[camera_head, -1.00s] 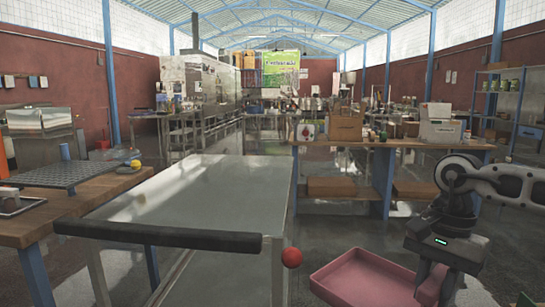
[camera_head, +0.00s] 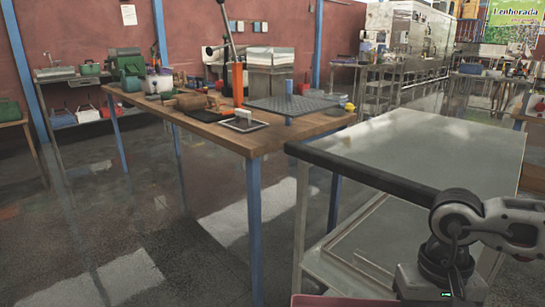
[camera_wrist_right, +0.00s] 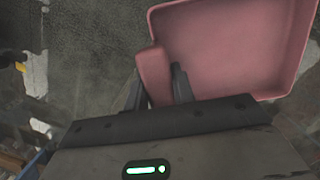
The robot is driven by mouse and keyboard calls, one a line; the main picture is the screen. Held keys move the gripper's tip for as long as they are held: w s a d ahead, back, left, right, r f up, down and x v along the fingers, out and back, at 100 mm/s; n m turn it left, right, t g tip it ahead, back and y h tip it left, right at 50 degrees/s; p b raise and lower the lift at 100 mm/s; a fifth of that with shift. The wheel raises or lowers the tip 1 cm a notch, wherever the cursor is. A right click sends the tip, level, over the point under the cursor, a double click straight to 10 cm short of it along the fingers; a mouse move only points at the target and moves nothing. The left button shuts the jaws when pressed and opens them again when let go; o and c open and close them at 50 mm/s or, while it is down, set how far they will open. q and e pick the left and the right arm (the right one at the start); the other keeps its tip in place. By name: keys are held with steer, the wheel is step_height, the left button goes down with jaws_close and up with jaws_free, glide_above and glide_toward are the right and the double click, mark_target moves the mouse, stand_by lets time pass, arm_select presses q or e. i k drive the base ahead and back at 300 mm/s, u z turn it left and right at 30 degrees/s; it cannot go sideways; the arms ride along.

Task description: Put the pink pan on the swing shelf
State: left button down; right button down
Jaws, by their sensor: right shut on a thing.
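The pink pan (camera_wrist_right: 230,45) fills the upper right of the right wrist view, a shallow tray with raised walls. In the head view only a strip of the pan (camera_head: 340,300) shows at the bottom edge, below my right arm. The right fingers are hidden there. A grey metal-topped table (camera_head: 440,150) with a black front bar stands at the right; I cannot tell whether it is the swing shelf. My left gripper is out of view.
A wooden bench (camera_head: 262,140) with blue legs stands left of the metal table, holding a dark perforated plate (camera_head: 300,104) and an orange lever press (camera_head: 238,82). A shelf with several bins stands at the far left. The metal tabletop looks bare. Open floor lies at the lower left.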

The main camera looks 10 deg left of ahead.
mark_target(291, 103)
steer(key=u, duration=1.65)
steer(key=i, duration=1.65)
steer(key=z, duration=2.35)
